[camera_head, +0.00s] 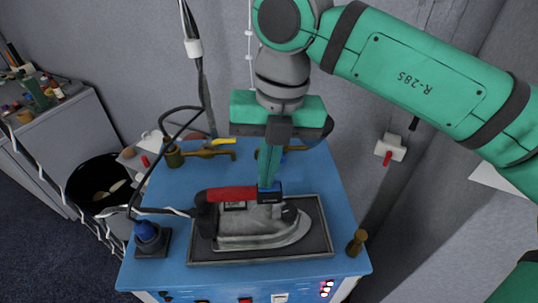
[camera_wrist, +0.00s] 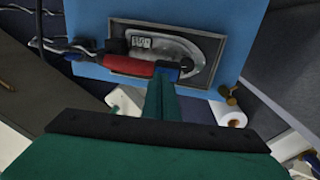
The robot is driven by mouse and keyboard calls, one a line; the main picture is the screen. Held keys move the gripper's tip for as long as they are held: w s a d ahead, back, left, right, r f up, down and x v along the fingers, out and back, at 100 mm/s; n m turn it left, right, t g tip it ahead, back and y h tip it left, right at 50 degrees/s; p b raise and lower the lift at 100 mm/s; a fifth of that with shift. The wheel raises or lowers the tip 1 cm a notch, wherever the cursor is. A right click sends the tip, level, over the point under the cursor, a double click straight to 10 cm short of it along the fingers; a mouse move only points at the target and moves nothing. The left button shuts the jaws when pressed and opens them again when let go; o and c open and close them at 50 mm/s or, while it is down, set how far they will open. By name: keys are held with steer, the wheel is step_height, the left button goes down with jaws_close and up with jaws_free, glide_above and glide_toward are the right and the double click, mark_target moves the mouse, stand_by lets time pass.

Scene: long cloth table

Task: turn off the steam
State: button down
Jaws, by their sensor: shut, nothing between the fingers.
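A steam iron (camera_head: 265,228) with a red handle (camera_head: 232,194) rests in a grey framed tray (camera_head: 325,250) on a blue table. The handle also shows in the wrist view (camera_wrist: 130,66). My gripper (camera_head: 269,188) is shut and empty, pointing down with its tips at the blue front end of the handle. I cannot tell whether they touch it. Its tips show in the wrist view (camera_wrist: 164,76). Behind it stand a brass valve with a yellow lever (camera_head: 221,141) and a second brass valve with a blue lever (camera_head: 298,148), partly hidden by my gripper.
A blue knob on a black base (camera_head: 147,235) stands at the table's left. A brass knob (camera_head: 356,243) is at the right. Cables hang at the left, by a black bin (camera_head: 80,188). A wall box with a red lever (camera_head: 388,156) is at the right. Buttons line the front edge.

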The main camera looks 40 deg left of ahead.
steer(key=shift+f, duration=0.2)
steer(key=shift+s+f, duration=0.3)
steer(key=shift+f, duration=0.2)
steer(key=shift+w+d+r, duration=0.1)
steer(key=shift+w+d, duration=0.5)
steer(key=shift+w, duration=0.05)
steer(key=shift+r, duration=0.1)
steer(key=shift+w+r, duration=0.15)
steer(key=shift+r, duration=0.25)
step_height(320, 180, up, 14)
steer(key=shift+w+d+f, duration=0.25)
steer(key=shift+w+d, duration=0.1)
steer(key=shift+d, duration=0.05)
